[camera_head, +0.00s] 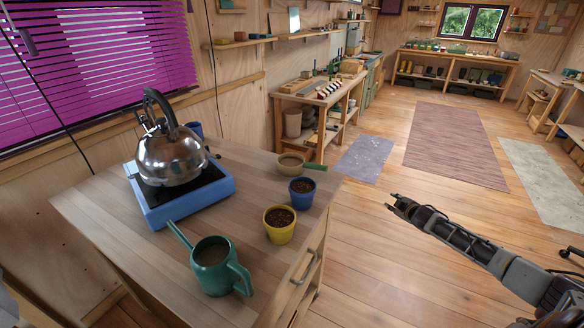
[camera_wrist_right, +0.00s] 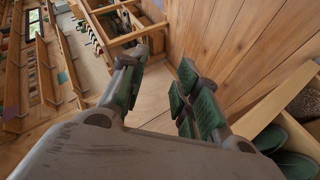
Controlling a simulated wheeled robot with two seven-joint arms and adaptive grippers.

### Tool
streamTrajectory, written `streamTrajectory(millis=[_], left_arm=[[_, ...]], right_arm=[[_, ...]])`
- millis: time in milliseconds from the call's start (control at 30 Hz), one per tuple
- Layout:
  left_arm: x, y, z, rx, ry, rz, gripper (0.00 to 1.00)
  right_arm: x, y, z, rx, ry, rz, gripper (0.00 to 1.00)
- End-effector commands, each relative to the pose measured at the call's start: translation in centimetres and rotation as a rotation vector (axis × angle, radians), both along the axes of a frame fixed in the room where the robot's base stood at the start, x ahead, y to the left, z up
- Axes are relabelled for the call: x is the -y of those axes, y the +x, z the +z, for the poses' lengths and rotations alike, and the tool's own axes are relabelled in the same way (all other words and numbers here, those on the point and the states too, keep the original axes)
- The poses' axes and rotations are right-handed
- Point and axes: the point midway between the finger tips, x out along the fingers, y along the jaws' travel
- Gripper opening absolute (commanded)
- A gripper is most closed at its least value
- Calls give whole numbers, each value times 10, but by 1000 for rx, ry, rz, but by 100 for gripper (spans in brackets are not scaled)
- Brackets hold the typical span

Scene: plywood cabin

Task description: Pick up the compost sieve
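The compost sieve (camera_head: 291,162) looks like a shallow round tan rim with a green handle pointing right. It lies on the wooden cabinet top (camera_head: 238,178) near its far right corner, behind the blue pot. My right gripper (camera_head: 394,202) is over the open floor, to the right of the cabinet and apart from the sieve. In the right wrist view its two green-padded fingers (camera_wrist_right: 158,85) stand apart with nothing between them. I cannot make out the sieve in that view. My left gripper is not in view.
A blue pot (camera_head: 301,191) and a yellow pot (camera_head: 279,224) of soil stand near the sieve. A green watering can (camera_head: 216,266) is at the front, and a steel kettle (camera_head: 170,150) sits on a blue stove (camera_head: 155,215).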

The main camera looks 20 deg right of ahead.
Motion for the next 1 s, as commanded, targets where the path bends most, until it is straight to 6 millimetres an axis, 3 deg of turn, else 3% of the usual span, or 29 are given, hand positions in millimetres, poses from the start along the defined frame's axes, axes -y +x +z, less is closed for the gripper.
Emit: streamTrajectory(millis=[33, 200, 500, 733, 1000], left_arm=[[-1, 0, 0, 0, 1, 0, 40], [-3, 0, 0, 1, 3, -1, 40], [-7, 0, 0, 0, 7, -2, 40], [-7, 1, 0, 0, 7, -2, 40], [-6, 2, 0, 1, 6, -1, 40]], right_arm=[[-8, 9, 21, 17, -12, 28, 32], [-42, 31, 81, 63, -41, 115, 32], [-122, 47, 161, 111, -73, 279, 32], [-193, 40, 202, 121, -87, 411, 32], [-269, 17, 223, 102, -92, 547, 32]])
